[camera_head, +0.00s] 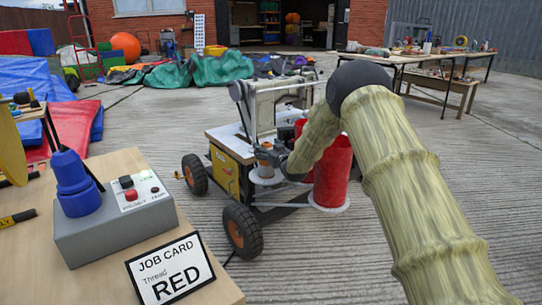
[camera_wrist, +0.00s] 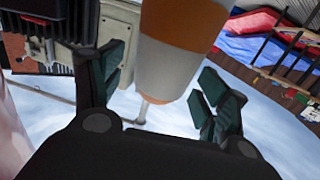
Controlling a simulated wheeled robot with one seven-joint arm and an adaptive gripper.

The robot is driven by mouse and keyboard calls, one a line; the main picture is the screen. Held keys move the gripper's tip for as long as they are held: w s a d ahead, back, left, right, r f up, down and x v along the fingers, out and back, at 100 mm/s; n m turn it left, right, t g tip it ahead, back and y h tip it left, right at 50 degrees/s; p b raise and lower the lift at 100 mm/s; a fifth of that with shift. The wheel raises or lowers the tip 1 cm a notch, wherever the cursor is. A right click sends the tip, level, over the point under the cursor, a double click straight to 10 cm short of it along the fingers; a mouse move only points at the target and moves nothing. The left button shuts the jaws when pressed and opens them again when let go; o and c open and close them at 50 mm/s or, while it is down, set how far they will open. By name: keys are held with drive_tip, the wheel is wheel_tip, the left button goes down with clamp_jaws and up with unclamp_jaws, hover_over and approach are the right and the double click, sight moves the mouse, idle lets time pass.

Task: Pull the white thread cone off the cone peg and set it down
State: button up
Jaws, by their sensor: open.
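The white thread cone (camera_wrist: 178,62), with orange bands, stands between my gripper's fingers in the wrist view. A thin pale stem, apparently the cone peg (camera_wrist: 146,110), shows below it. The cone's top is out of the wrist view. In the head view a small orange and white piece, apparently this cone (camera_head: 264,159), sits over a round white base at the cart's near side. My gripper (camera_wrist: 162,68) is open, with dark pads on either side of the cone. A gap shows at the right pad; contact at the left is unclear. In the head view my arm partly hides the gripper.
The wheeled cart (camera_head: 226,172) carries a sewing machine (camera_head: 268,100). A red cylinder (camera_head: 333,172) stands on a white base beside my arm. At front left, a table holds a grey control box (camera_head: 120,222) and a job card (camera_head: 171,270) reading "Thread RED".

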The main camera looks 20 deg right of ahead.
drive_tip(key=shift+w+a, duration=0.1)
drive_tip(key=shift+w, duration=0.3)
drive_tip(key=c, duration=1.3)
drive_tip(key=shift+r, duration=0.1)
wheel_tip(320, 180, up, 8)
drive_tip(key=p, duration=0.6)
drive_tip(key=shift+r, duration=0.15)
idle(2.1)
drive_tip(key=shift+r+p, duration=1.55)
drive_tip(key=shift+r, duration=0.4)
